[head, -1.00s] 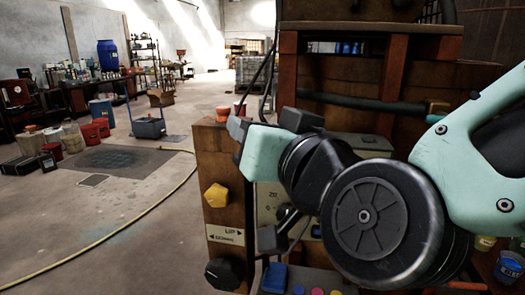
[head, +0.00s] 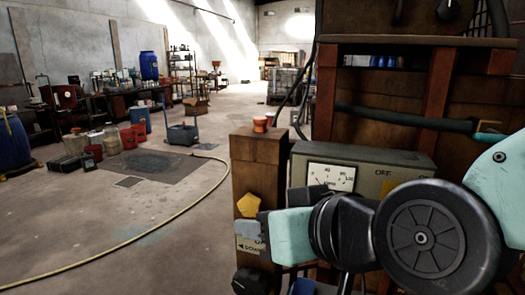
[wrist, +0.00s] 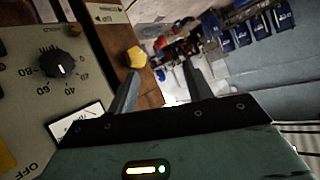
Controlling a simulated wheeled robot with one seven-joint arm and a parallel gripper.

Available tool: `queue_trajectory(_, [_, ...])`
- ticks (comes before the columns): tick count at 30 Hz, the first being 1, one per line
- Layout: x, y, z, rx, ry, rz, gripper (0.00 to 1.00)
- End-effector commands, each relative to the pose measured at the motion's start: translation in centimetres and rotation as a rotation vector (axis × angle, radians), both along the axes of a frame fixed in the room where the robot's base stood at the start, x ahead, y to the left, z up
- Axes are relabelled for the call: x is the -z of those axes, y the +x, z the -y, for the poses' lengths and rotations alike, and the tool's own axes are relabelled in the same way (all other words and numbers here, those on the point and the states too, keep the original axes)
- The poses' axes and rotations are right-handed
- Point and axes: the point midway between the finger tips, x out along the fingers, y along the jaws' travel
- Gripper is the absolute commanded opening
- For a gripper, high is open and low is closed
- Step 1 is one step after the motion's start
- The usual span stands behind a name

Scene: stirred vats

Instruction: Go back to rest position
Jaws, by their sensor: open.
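My gripper (head: 252,232) is open and empty, at the end of my arm in the lower right of the head view. It points left, in front of a wooden post (head: 257,165). In the wrist view the two dark fingers (wrist: 160,80) stand apart with nothing between them. A yellow knob (head: 249,205) on the post shows just above the gripper; in the wrist view it appears beside the left finger (wrist: 135,57). The gripper partly covers the up/down label (head: 246,247). Whether the fingers touch the post cannot be told.
A grey panel with a gauge (head: 331,177) stands behind my arm, right of the post. A black knob (head: 248,282) sits low on the post. A red cup (head: 262,123) stands on top. A yellow hose (head: 150,232) crosses the open floor at left, with a blue cart (head: 183,133) beyond.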

Motion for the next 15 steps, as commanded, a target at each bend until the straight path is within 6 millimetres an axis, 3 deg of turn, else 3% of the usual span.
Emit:
queue_trajectory(3, [4.3,-2.2,1.1,-0.103,-0.153,-0.186,0.5])
queue_trajectory(7, [8.3,-5.2,4.0,-0.185,-0.342,-0.392,0.5])
queue_trajectory(10, [10.3,-7.4,6.9,-0.22,-0.483,-0.533,0.5])
queue_trajectory(15, [11.7,-9.8,11.1,-0.24,-0.66,-0.698,0.5])
